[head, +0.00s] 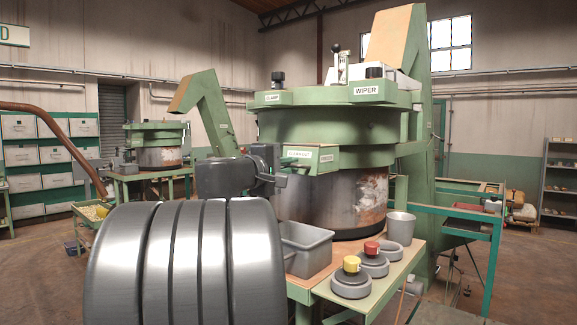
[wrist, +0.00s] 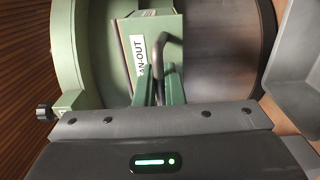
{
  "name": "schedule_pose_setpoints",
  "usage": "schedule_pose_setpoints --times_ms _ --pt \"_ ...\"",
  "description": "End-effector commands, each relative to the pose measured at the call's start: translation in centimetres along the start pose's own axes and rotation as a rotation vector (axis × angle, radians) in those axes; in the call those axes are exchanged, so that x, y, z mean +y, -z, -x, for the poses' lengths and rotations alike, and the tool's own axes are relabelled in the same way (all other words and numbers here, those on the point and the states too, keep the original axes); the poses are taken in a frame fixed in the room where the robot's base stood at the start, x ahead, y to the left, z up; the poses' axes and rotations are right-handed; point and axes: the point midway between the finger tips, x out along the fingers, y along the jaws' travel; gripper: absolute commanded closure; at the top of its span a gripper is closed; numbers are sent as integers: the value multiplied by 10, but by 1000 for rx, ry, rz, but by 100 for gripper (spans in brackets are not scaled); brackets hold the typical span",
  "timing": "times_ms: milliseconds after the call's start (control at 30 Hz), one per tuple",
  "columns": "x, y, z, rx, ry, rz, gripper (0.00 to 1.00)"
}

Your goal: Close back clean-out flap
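The clean-out flap (head: 313,165) is a green panel on the near side of the large green hopper (head: 330,130); its label reads CLEAN-OUT. In the wrist view the flap (wrist: 160,25) fills the upper middle, with a dark bent handle (wrist: 168,45) on its face. My gripper (wrist: 160,82) has its two green fingers on either side of the handle's lower part, close against it, and looks shut on it. In the head view my dark gripper body (head: 235,174) is just left of the flap. The fingertips are small there, and how far the flap stands open is unclear.
A grey bin (head: 305,250) sits on the stand below the flap. A grey cup (head: 401,226) and several round weights, some with red and yellow knobs (head: 352,264), stand to its right. A second hopper (head: 158,150) is behind at left. A teal rail frame (head: 495,250) is at right.

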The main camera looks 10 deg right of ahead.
Motion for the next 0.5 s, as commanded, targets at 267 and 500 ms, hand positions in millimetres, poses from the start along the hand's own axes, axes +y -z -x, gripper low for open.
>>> schedule_pose_setpoints --times_ms 267,500 --pt "-1 0 0 0 -2 0 100" --pt "-9 0 -2 1 -45 -2 100"
